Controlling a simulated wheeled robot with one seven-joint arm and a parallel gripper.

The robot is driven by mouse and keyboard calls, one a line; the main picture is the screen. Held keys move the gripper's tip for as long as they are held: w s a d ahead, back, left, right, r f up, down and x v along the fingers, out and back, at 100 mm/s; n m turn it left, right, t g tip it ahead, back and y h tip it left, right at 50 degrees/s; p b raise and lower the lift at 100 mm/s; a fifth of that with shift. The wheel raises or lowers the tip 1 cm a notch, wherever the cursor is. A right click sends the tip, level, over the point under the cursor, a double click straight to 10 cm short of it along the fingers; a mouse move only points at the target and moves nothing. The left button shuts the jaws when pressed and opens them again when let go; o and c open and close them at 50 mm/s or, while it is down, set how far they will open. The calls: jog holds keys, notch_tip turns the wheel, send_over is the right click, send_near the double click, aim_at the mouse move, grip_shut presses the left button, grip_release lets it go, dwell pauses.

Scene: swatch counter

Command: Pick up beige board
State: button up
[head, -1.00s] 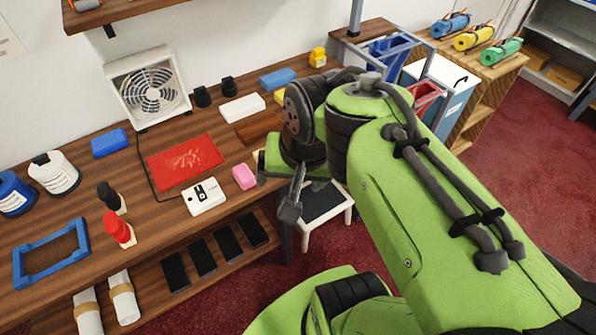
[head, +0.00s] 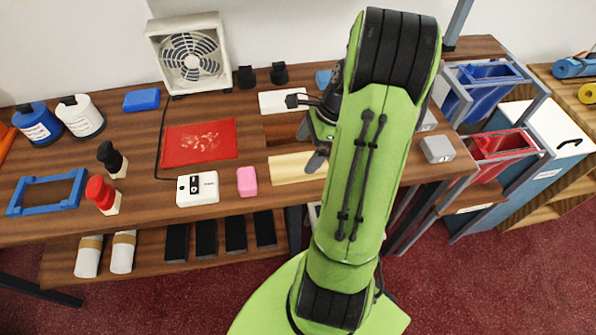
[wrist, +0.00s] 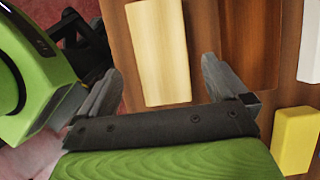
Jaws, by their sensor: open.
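The beige board (head: 290,169) lies flat on the wooden counter near its front edge, right of the pink block. Its right end is partly hidden behind my arm in the head view. My gripper (head: 304,131) is open and empty near the board. In the wrist view the beige board (wrist: 158,50) shows between the two spread fingers of my gripper (wrist: 160,72). The fingers look apart from the board; how high they are above it I cannot tell.
A brown board (wrist: 249,45) lies beside the beige one. A white board (head: 282,101) and a yellow block (wrist: 296,140) are near. The pink block (head: 247,181), white device (head: 197,188) and red mat (head: 200,142) lie to the left. A grey block (head: 437,149) is right.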

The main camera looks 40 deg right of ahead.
aim_at(300, 164)
jog(key=b+x, duration=0.1)
jog(key=x, duration=0.2)
jog(key=b+x, duration=0.1)
jog(key=x, duration=0.1)
jog(key=shift+d+f, duration=0.1)
jog(key=shift+f, duration=0.4)
jog(key=shift+r, duration=0.1)
jog(key=c, duration=1.1)
notch_tip(300, 164, up, 10)
jog(key=p, duration=0.3)
jog(key=shift+p, duration=0.4)
